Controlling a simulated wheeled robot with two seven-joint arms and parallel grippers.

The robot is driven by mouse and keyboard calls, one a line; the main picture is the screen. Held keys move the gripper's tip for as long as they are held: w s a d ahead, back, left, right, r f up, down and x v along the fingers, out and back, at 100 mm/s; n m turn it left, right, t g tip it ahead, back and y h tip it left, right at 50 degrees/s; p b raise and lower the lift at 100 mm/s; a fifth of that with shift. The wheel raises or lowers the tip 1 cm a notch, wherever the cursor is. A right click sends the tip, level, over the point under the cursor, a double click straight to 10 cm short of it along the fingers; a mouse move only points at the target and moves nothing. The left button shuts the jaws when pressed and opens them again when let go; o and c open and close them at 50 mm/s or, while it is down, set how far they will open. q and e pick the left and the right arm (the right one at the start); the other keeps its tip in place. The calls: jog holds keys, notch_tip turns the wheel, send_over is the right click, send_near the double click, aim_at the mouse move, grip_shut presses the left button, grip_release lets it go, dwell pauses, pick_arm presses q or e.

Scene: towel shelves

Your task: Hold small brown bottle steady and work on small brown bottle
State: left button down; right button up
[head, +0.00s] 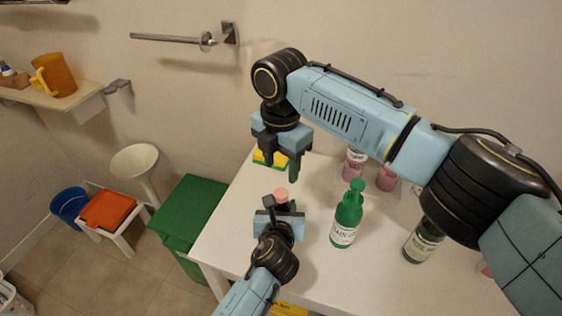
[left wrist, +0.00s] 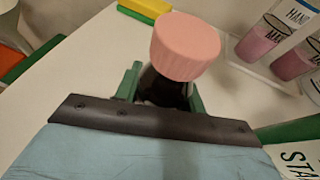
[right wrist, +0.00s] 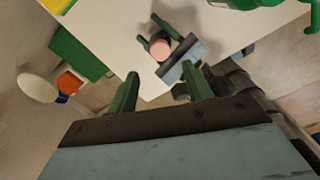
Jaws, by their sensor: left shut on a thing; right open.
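The small brown bottle shows mostly as its pink cap (head: 281,194) above the white table. In the left wrist view the pink cap (left wrist: 185,46) sits on a dark body, which is largely hidden. My left gripper (head: 281,212) is shut on the bottle's body below the cap, and its green fingers (left wrist: 163,88) stand on either side. My right gripper (head: 282,168) is open and empty, above and behind the cap in the head view. In the right wrist view the cap (right wrist: 160,48) lies ahead of my right gripper's spread green fingers (right wrist: 162,90), apart from them.
A green pump bottle (head: 346,222) and a dark bottle (head: 422,243) stand to the right on the white table (head: 318,262). Pink containers (head: 353,166) stand at the back. A yellow and green sponge (head: 262,158) lies near the back edge. A green bin (head: 190,215) stands left.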

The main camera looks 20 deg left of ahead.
aim_at(281, 193)
jog(key=shift+f, duration=0.1)
dwell(0.3)
jog(key=shift+f, duration=3.95)
jog(key=shift+c, duration=0.4)
jog(key=c, duration=1)
jog(key=m, duration=0.3)
jog(key=shift+m, duration=0.3)
jog(key=m, duration=0.4)
jog(key=shift+m, duration=0.3)
jog(key=o, duration=1.2)
jog(key=shift+c, duration=0.2)
